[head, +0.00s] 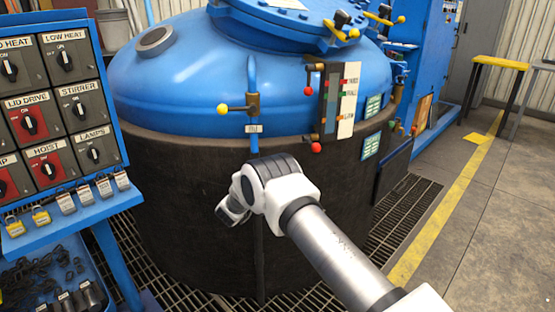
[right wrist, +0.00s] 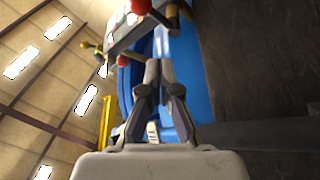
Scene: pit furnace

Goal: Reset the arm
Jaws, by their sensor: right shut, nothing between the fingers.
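My right arm (head: 335,250) comes in from the lower right in the head view. Its white and black wrist end (head: 272,185) is in front of the furnace's dark lower wall. The fingers cannot be made out clearly there. In the right wrist view my right gripper (right wrist: 158,66) is shut, its two fingertips together with nothing between them. Beyond the fingertips are a red ball knob (right wrist: 139,6) and blue metalwork. My left arm and gripper are not in view.
The pit furnace, with blue top (head: 180,85) and dark body (head: 185,190), fills the middle. A yellow-knobbed valve handle (head: 222,108) and red knobs (head: 316,148) stick out. A switch panel (head: 50,100) stands at left.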

